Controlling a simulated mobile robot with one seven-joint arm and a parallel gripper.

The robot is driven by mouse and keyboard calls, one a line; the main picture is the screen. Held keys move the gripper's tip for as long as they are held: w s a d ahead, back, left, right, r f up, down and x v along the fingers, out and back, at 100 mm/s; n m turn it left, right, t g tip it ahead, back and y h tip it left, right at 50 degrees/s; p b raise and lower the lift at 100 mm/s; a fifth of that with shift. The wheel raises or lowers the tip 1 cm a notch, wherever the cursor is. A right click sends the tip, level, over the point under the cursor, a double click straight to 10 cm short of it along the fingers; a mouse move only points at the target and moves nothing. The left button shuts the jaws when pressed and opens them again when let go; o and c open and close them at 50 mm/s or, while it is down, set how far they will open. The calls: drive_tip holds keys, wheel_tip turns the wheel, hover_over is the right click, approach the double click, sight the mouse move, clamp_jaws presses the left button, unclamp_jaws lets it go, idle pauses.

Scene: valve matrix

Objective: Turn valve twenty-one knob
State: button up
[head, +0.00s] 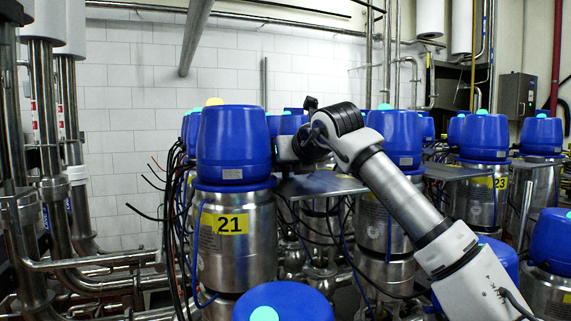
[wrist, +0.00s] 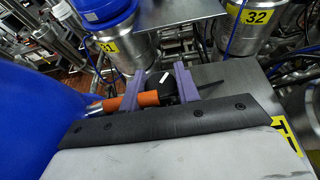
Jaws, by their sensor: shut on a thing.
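Valve twenty-one (head: 233,250) is a steel cylinder with a blue cap (head: 234,140) and a yellow "21" label, left of centre in the head view. My gripper (wrist: 160,86) shows in the wrist view as two purple fingers, shut on a small black knob (wrist: 170,89) with a white mark. An orange fitting (wrist: 112,104) runs left from the knob past the left finger, toward a large blue surface (wrist: 30,115). In the head view my arm reaches in from the right, and its end is beside the cap's right side. The fingers and knob are hidden there.
A metal shelf (head: 320,186) lies just right of valve twenty-one. Other blue-capped valves stand behind and to the right, including one labelled 23 (head: 484,150). Black cables (head: 176,220) hang at its left. Another blue cap (head: 283,303) is close in front. Valves 31 (wrist: 133,50) and 32 (wrist: 247,28) show in the wrist view.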

drive_tip(key=o, duration=1)
drive_tip(key=shift+s, duration=0.1)
drive_tip(key=b+v, duration=0.3)
drive_tip(key=v, duration=1)
drive_tip(key=shift+s+d+r, duration=0.15)
drive_tip(key=shift+s+d, duration=0.05)
drive_tip(key=shift+s, duration=0.05)
